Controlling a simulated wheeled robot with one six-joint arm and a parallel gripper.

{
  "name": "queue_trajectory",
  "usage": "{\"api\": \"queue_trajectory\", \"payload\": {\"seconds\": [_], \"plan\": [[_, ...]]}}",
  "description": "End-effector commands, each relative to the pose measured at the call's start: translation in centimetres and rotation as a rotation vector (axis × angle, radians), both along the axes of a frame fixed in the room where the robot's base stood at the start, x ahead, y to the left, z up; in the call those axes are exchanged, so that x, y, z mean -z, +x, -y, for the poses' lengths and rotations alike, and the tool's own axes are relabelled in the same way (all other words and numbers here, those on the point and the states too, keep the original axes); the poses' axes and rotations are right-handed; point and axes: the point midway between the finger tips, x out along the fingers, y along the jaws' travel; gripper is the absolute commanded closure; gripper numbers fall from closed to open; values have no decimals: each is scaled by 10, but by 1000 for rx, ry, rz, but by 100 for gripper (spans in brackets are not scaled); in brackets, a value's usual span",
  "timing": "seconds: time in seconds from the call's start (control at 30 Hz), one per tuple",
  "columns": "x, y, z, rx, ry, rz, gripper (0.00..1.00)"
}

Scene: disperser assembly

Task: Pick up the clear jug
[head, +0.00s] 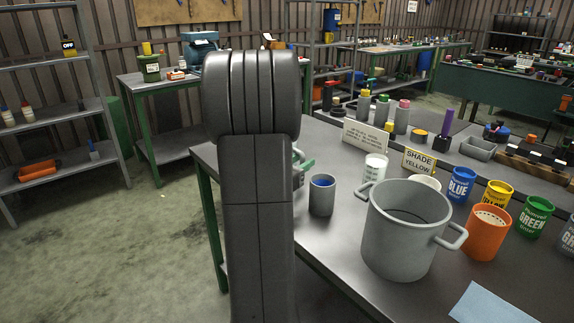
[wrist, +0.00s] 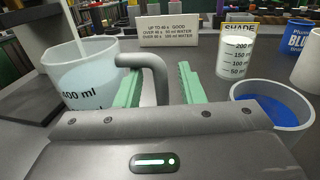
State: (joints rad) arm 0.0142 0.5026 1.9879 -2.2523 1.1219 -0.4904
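The clear jug (wrist: 82,70) stands upright at the left in the wrist view, with a 400 ml mark and a grey handle (wrist: 157,75) on its right side. A thin pale rod or stream shows above its mouth. My gripper (wrist: 160,83) has green fingers set apart, with the handle between them. The handle is closer to the left finger, and a gap shows before the right finger. I cannot tell whether the left finger touches it. In the head view my arm hides most of the jug, and only part of the green gripper (head: 306,166) shows.
A grey cup with blue contents (head: 322,196) stands close to my gripper's right; it also shows in the wrist view (wrist: 272,106). A marked measuring beaker (wrist: 236,57) and a sign (wrist: 168,31) stand beyond. A large grey pot (head: 405,235) is farther right.

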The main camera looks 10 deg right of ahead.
Motion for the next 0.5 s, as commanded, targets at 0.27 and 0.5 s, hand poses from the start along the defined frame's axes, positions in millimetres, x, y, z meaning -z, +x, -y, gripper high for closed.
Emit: {"api": "queue_trajectory", "payload": {"seconds": [0.27, 0.5], "plan": [[-1, 9, 9, -1, 0, 1, 65], [-1, 8, 9, -1, -1, 1, 94]]}}
